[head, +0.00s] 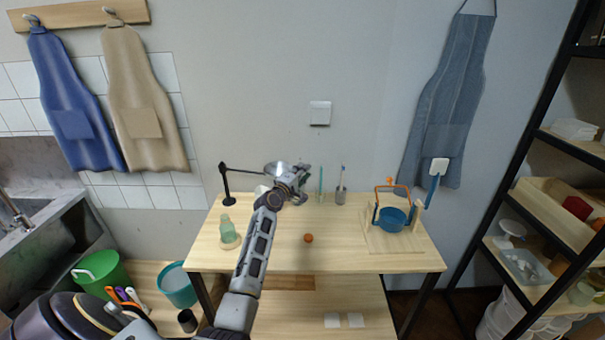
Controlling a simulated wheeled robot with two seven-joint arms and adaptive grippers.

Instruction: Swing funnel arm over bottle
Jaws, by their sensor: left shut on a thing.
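The funnel arm (245,171) is a thin black bar reaching right from a black post on a round base at the back left of the wooden table. A clear, greyish funnel (276,167) sits at its right end. My left gripper (302,171) is at this end, shut on the funnel arm; its fingers and the exact grip are mostly hidden. A pale green bottle (227,230) stands upright on a round wooden coaster at the table's front left. The funnel is behind and right of the bottle, not above it. My right gripper is not in view.
Behind my left gripper stand a slim green item (320,184) and a grey cup (340,195) with a brush. A small orange ball (308,238) lies mid-table. The table's front middle is mostly clear.

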